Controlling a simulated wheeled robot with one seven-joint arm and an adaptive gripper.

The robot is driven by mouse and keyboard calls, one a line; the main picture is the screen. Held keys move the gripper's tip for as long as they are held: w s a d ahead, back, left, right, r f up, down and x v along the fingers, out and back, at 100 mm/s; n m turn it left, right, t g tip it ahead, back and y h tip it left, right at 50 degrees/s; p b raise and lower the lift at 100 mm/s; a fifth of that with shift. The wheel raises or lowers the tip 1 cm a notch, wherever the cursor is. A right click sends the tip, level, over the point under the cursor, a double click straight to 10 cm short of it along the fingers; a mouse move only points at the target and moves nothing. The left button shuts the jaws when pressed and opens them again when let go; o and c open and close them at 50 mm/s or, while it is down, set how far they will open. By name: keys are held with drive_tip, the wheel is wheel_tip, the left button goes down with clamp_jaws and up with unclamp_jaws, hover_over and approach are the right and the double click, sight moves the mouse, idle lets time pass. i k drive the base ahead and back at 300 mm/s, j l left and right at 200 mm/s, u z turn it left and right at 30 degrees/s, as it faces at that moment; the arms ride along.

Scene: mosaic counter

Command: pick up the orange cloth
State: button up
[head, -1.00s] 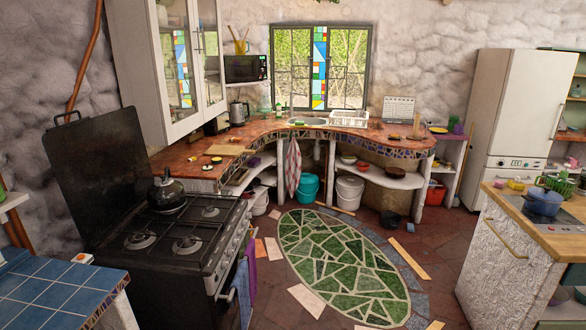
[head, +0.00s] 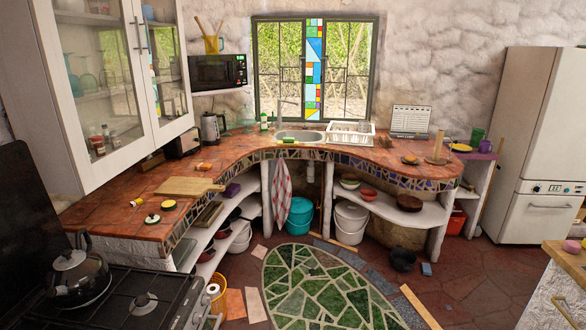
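I cannot make out an orange cloth in the head view. The only clear cloth is a pale red-and-white patterned towel (head: 282,190) hanging under the front edge of the curved counter. Small orange-brown items lie on the counter, one near the back left (head: 205,167) and one near the front left (head: 138,202). They are too small to tell as cloth. My gripper is not in view.
The mosaic-edged counter (head: 110,195) curves from the left to the right. It bears a cutting board (head: 190,187), a kettle (head: 211,127) and a dish rack (head: 350,134). A stove (head: 140,306) stands front left.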

sight(200, 166)
drive_tip(key=i+u, duration=0.15)
drive_tip(key=i, duration=0.9)
drive_tip(key=i+l+u, duration=0.1)
drive_tip(key=i, duration=0.95)
drive_tip(key=i+u, duration=0.2)
drive_tip(key=i, duration=0.35)
drive_tip(key=i+u, duration=0.2)
drive_tip(key=i, duration=0.35)
drive_tip(key=i+l+u, duration=0.1)
drive_tip(key=i+u, duration=0.15)
drive_tip(key=i, duration=0.3)
drive_tip(key=i+l+u, duration=0.2)
drive_tip(key=i, duration=0.3)
drive_tip(key=i+u, duration=0.25)
drive_tip(key=i, duration=0.85)
